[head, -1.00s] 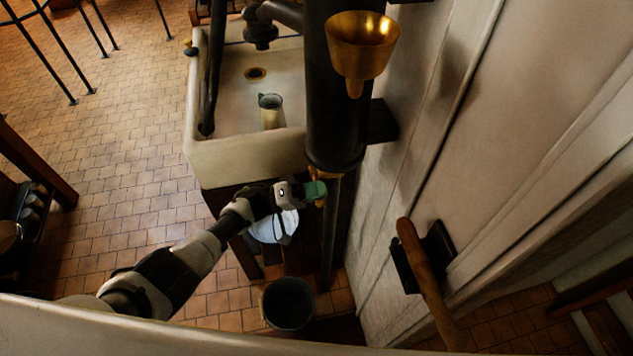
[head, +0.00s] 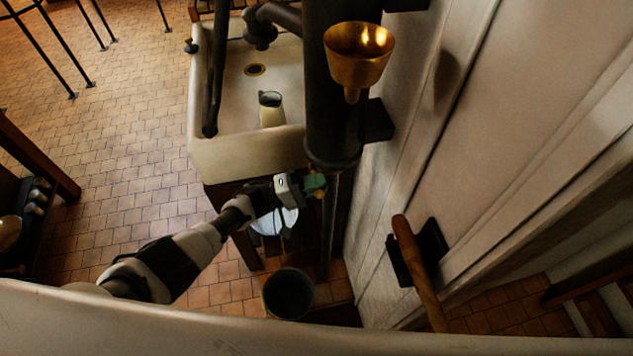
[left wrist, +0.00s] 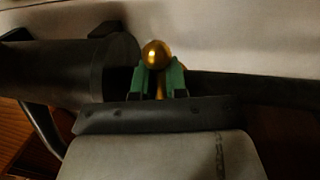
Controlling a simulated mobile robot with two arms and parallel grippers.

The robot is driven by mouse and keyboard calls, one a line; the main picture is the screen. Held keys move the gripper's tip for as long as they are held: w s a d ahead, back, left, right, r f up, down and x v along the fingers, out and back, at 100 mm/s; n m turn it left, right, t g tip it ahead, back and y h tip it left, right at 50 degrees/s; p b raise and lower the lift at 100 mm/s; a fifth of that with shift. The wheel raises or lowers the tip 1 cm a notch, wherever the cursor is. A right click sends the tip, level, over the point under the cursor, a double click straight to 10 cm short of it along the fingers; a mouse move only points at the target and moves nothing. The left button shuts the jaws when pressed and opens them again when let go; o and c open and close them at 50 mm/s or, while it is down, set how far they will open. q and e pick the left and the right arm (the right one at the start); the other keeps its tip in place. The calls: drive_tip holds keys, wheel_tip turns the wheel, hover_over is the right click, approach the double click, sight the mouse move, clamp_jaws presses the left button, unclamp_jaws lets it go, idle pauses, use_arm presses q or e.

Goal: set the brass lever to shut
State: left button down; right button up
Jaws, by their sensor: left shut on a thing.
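The brass lever shows in the left wrist view as a round gold knob (left wrist: 155,53) on a short stem between my green fingertips. My left gripper (left wrist: 159,80) is shut on it. In the head view my left gripper (head: 316,184) is at the lower end of the thick black pipe (head: 333,120), and it hides most of the lever. I cannot tell the lever's exact angle from these frames. My right gripper is not in view.
A pale sink (head: 230,155) with a jug (head: 271,110) in it stands left of the pipe. A brass funnel (head: 358,55) hangs above. A dark bucket (head: 289,294) stands on the floor below. A wooden handle (head: 418,270) is on the wall at right.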

use_arm(q)
drive_tip(key=shift+s+f, duration=0.15)
drive_tip(key=c, duration=1.3)
unclamp_jaws()
drive_tip(key=shift+c, duration=0.2)
drive_tip(key=shift+o, duration=0.9)
drive_tip(key=b+v, duration=0.2)
drive_tip(key=v, duration=0.8)
drive_tip(key=shift+a, duration=0.35)
